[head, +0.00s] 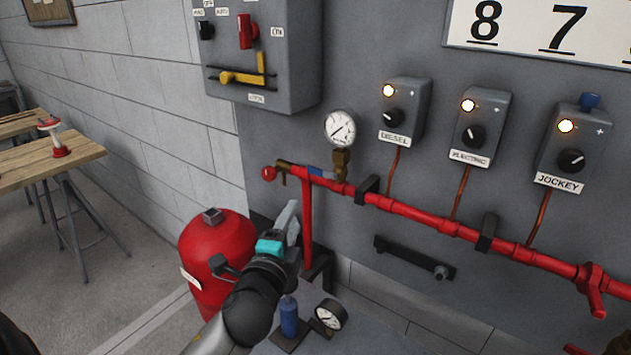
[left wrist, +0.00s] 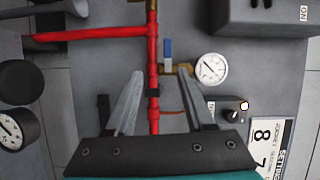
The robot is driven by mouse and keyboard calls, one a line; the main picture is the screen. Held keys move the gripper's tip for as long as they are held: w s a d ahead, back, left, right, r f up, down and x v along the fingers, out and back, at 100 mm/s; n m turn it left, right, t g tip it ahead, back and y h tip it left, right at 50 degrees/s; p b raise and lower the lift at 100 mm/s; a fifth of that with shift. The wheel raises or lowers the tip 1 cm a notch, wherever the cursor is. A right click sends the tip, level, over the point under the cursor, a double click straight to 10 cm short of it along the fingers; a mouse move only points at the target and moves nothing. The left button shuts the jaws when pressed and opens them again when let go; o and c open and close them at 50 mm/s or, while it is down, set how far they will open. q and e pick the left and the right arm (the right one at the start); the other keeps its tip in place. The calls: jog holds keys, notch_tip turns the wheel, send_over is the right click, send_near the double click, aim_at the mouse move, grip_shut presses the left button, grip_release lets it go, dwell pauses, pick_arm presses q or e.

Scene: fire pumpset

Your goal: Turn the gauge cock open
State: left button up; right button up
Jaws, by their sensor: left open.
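The gauge cock is a brass fitting (head: 341,160) with a blue lever (head: 317,171), below a round white-faced gauge (head: 340,128) and above the red pipe. The lever lies along the pipe, crosswise to the short branch to the gauge. The left wrist view shows the blue lever (left wrist: 168,52), brass body (left wrist: 183,68) and gauge (left wrist: 209,70) beyond the fingertips. My left gripper (head: 289,218) is open and empty, lower left of the cock in the head view and apart from it. Its fingers (left wrist: 160,73) show in the wrist view. My right gripper is not seen.
The red pipe (head: 410,212) runs along the grey panel. Control boxes (head: 402,110) hang right of the gauge, and a larger box (head: 258,50) hangs upper left. A red tank (head: 215,255) stands behind my left arm. A loose gauge (head: 330,315) and blue bottle (head: 289,318) are below.

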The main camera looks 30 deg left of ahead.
aim_at(314, 172)
pick_arm(q)
jog(key=shift+m+t, duration=0.4)
jog(key=x, duration=1)
jog(key=r+x, duration=0.1)
jog(key=x, duration=0.4)
jog(key=shift+w+a, duration=0.1)
jog(key=shift+w, duration=0.25)
grip_shut()
jog(key=shift+f, duration=0.1)
dwell(0.6)
